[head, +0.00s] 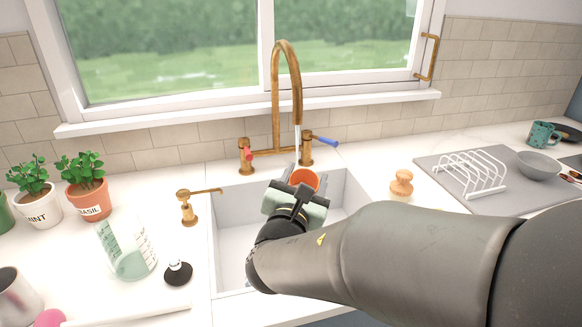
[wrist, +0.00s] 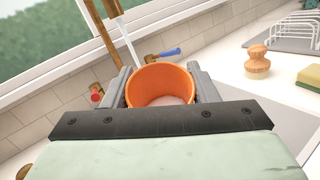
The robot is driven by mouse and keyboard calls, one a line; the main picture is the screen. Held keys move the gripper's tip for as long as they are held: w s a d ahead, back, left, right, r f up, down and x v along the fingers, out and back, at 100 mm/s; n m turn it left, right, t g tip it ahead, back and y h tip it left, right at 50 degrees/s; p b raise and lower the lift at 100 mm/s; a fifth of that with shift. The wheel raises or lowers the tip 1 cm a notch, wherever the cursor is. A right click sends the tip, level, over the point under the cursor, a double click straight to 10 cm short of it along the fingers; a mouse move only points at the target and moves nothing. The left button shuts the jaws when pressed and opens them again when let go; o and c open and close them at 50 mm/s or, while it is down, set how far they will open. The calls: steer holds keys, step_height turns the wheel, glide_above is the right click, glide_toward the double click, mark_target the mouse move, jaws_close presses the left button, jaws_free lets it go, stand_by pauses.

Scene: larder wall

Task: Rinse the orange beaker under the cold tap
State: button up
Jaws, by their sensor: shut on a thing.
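My gripper (wrist: 162,92) is shut on the orange beaker (wrist: 150,79), one finger on each side, and holds it over the sink (head: 233,210). The beaker also shows in the head view (head: 305,179), partly hidden by my gripper. Its mouth is open towards the wrist camera, with something pale at the bottom. The brass spout (head: 276,95) arches above, and a stream of water (wrist: 126,42) runs from it down to the beaker's back rim. I cannot tell whether it all falls inside. The cold tap's blue lever (head: 322,140) points right; the red-levered tap (head: 246,156) is left of the spout.
A brass soap pump (head: 188,206), a clear jug (head: 130,250) and a black stopper (head: 178,272) stand left of the sink. A wooden brush (head: 401,184) stands right of it, near a grey mat (head: 450,192) with a white rack (head: 470,172). A sponge (wrist: 310,78) lies right in the wrist view.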

mark_target(311, 177)
steer(key=shift+s+d+r+p, duration=0.2)
steer(key=shift+s+r+p, duration=0.2)
steer(key=shift+s+r, duration=0.4)
steer(key=shift+s+d+r+p, duration=0.2)
steer(key=shift+s+r+p, duration=0.2)
steer(key=shift+s+r, duration=0.35)
steer(key=shift+s+f, duration=0.1)
steer(key=shift+f, duration=0.1)
steer(key=w+d+r+y+p, duration=0.1)
steer(key=w+d+r, duration=0.1)
steer(key=w+r, duration=0.3)
steer(key=w+d+r+y+p, duration=0.1)
steer(key=w+d+r, duration=0.1)
steer(key=r, duration=0.5)
steer(key=d+r+n+y, duration=0.1)
steer(key=d+r, duration=0.3)
steer(key=r, duration=0.5)
steer(key=d+r+n+y+p, duration=0.1)
steer(key=d+r+n+y, duration=0.1)
steer(key=r, duration=0.7)
steer(key=shift+d+r+t, duration=0.4)
steer(key=shift+d, duration=0.45)
